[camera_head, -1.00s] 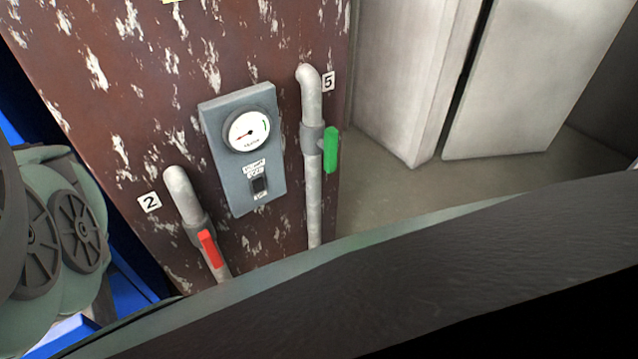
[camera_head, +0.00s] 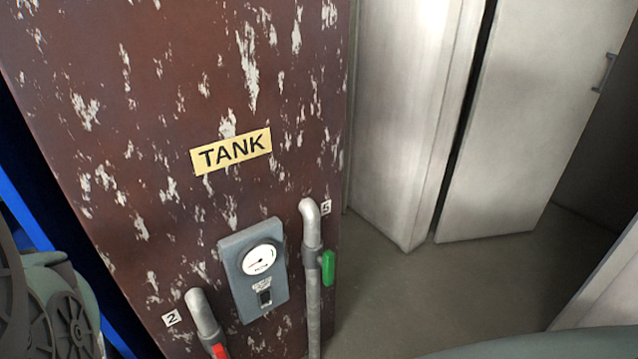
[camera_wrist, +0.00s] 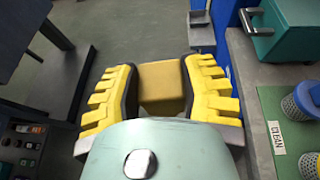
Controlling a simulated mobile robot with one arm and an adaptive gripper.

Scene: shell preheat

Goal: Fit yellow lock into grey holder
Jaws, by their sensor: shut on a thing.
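In the wrist view, my gripper (camera_wrist: 160,92) has yellow ridged fingers and is shut on the yellow lock (camera_wrist: 162,82), a plain dull-yellow block. The lock sits between the two fingers, and its near end is hidden by my gripper body. A grey bracket-like part (camera_wrist: 201,34) stands ahead and to the right, beside a blue post; I cannot tell whether it is the grey holder. It is apart from the lock. Neither my gripper nor the lock shows in the head view.
The head view shows a rusty brown panel with a TANK sign (camera_head: 231,152), a gauge box (camera_head: 254,270), and pipes with a red handle (camera_head: 220,351) and a green handle (camera_head: 328,268).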

